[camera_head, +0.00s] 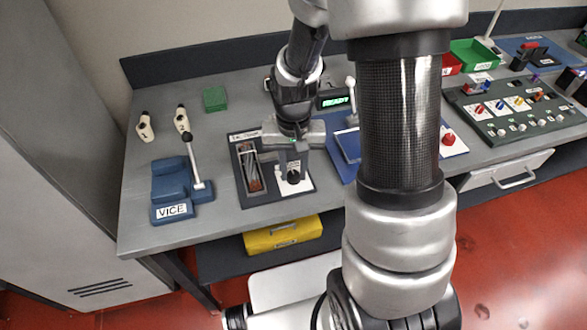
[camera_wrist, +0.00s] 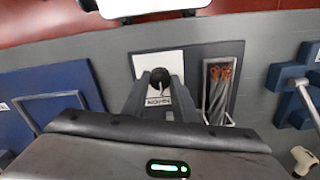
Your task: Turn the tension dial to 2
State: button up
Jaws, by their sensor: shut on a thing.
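The tension dial (camera_head: 293,177) is a small black knob on a white plate at the right of a dark panel. In the wrist view the knob (camera_wrist: 160,77) sits between the two fingertips, with an upside-down "TENSION" label below it. My gripper (camera_head: 292,166) points down over the dial and is shut on it; it also shows in the wrist view (camera_wrist: 161,84). The fingers hide parts of the plate, and I cannot read the dial's numbers or its setting.
Left of the dial, the same panel has a slot (camera_head: 251,171) with twisted strands and reddish ends. A blue vice (camera_head: 172,187) with a lever stands further left. A blue board (camera_head: 347,148) lies close on the right.

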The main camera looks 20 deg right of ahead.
jog(key=o, duration=1)
jog(key=shift+o, duration=0.2)
notch_tip(320, 180, up, 18)
jog(key=p, duration=0.2)
jog(key=shift+f, duration=0.25)
notch_tip(320, 180, up, 8)
jog(key=n+t+p, duration=0.1)
jog(key=t+p, duration=0.1)
send_over(293, 174)
jog(key=s, duration=0.4)
jog(key=s+r+n+t+p, duration=0.2)
jog(key=s+r+t, duration=0.1)
jog(key=s+r, duration=0.3)
jog(key=shift+s+r+t, duration=0.3)
jog(key=shift+s+r, duration=0.05)
jog(key=shift+s, duration=0.9)
